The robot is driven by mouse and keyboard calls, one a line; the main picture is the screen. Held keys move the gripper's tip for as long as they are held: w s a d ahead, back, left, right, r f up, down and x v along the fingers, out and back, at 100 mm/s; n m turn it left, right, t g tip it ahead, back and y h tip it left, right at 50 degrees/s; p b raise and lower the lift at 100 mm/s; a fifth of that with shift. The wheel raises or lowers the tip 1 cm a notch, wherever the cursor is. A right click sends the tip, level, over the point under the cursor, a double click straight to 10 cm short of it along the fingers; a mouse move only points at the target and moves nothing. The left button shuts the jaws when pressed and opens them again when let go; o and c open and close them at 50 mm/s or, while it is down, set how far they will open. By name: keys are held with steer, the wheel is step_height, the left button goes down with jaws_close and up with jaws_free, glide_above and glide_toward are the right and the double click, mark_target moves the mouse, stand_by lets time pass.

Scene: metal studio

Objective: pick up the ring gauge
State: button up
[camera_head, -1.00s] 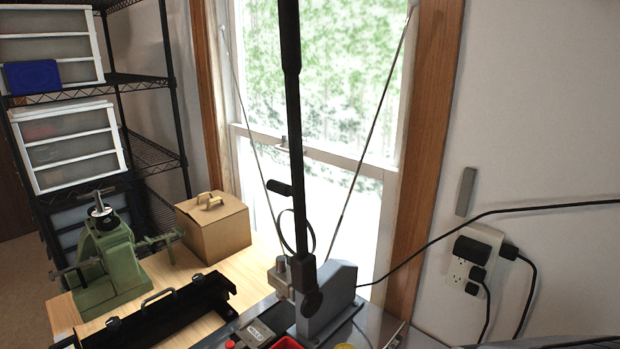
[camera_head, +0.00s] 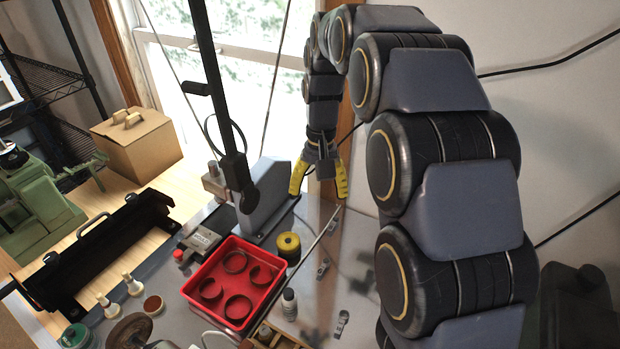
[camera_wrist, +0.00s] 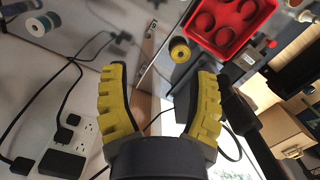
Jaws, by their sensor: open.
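A thick yellow ring-like piece (camera_head: 288,245) with a dark centre stands to the right of the tray. I cannot tell which of these is the ring gauge. My gripper (camera_head: 320,190), with yellow-padded fingers, is open and empty. It hangs above the far part of the bench, beyond the yellow piece and near the window. In the wrist view, the yellow piece (camera_wrist: 180,53) and the tray (camera_wrist: 232,42) appear beyond the fingertips, toward the top right.
A grey press (camera_head: 264,200) with a tall black lever stands behind the tray. A black angled fixture (camera_head: 95,245) and a box (camera_head: 138,150) stand left.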

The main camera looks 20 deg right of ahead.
steer(key=w+d+f+m, duration=0.2)
steer(key=w+d+f, duration=0.3)
steer(key=w+f, duration=0.45)
steer(key=m, duration=0.3)
glide_toward(336, 219)
steer(key=shift+s+a+f+t, duration=0.3)
steer(key=shift+s+a+t, duration=0.1)
steer(key=shift+s, duration=0.25)
steer(key=shift+s+f, duration=0.2)
steer(key=shift+f, duration=3.8)
steer(key=c, duration=1)
